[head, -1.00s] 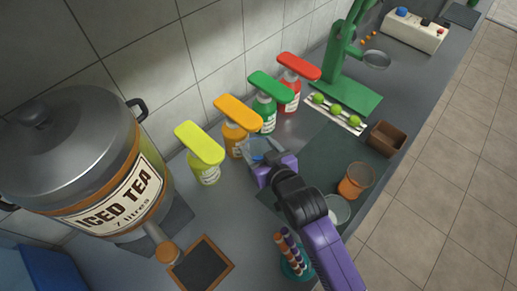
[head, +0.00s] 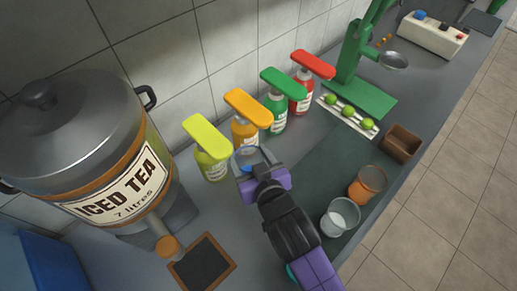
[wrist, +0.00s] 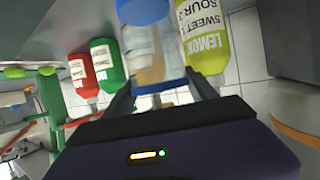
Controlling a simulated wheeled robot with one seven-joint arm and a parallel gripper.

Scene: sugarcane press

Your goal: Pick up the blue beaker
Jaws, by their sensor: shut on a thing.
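The blue beaker (head: 247,157) is a clear cup with blue at its end, in front of the orange bottle in the head view and partly hidden by my gripper. In the wrist view the beaker (wrist: 148,50) fills the space between my fingers, its blue end toward the top of the picture. My gripper (head: 259,168) is shut on the beaker. I cannot tell whether the beaker touches the counter.
Yellow (head: 211,160), orange (head: 243,130), green (head: 276,121) and red (head: 302,98) pump bottles stand along the wall, close behind the beaker. An iced tea dispenser (head: 115,185) is at left. An orange beaker (head: 367,185) and a clear beaker (head: 340,217) stand at right.

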